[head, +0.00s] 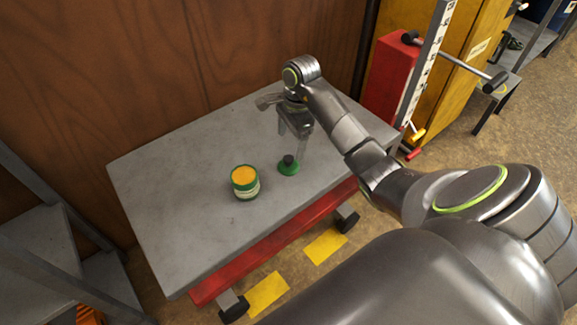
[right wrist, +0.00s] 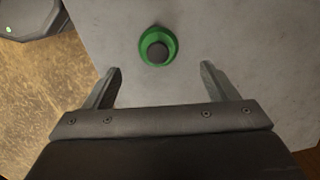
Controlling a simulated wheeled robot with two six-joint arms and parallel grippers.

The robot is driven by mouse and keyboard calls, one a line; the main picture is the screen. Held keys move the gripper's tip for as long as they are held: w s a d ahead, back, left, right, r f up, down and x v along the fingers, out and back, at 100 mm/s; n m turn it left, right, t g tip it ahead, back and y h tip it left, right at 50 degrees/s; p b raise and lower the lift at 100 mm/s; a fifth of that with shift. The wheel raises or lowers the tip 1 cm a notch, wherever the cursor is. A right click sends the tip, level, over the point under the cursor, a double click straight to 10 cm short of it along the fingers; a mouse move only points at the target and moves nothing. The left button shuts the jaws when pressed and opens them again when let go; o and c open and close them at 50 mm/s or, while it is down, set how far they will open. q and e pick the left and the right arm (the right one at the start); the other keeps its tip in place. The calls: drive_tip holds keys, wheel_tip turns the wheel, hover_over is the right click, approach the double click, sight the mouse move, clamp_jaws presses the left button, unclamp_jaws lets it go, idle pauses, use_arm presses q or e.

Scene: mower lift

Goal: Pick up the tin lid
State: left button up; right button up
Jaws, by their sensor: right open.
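The tin lid (head: 288,166) is a small green disc with a dark knob on top, lying on the grey table top right of the tin. It also shows in the right wrist view (right wrist: 158,47), ahead of the fingertips and roughly centred between them. The tin (head: 245,183) is green with a pale band and yellow-orange contents, standing uncovered on the table. My right gripper (head: 296,150) is open and empty, pointing down close to the lid; its two fingers (right wrist: 158,72) are apart in the right wrist view. My left gripper is not in view.
The grey table (head: 180,220) has free room around the tin and lid. A wooden wall (head: 100,80) stands behind it. A red cabinet (head: 390,82) with a lever stands at the right, and grey shelves (head: 35,240) at the left.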

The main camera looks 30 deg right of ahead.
sight(289, 158)
drive_tip(key=shift+a+f+b, duration=0.1)
drive_tip(key=shift+f+b, duration=0.55)
drive_tip(key=shift+f, duration=0.65)
drive_tip(key=f, duration=0.4)
drive_tip(key=shift+s+a+f, duration=0.1)
drive_tip(key=shift+a+f, duration=0.25)
drive_tip(key=shift+f, duration=0.25)
drive_tip(key=c, duration=1.1)
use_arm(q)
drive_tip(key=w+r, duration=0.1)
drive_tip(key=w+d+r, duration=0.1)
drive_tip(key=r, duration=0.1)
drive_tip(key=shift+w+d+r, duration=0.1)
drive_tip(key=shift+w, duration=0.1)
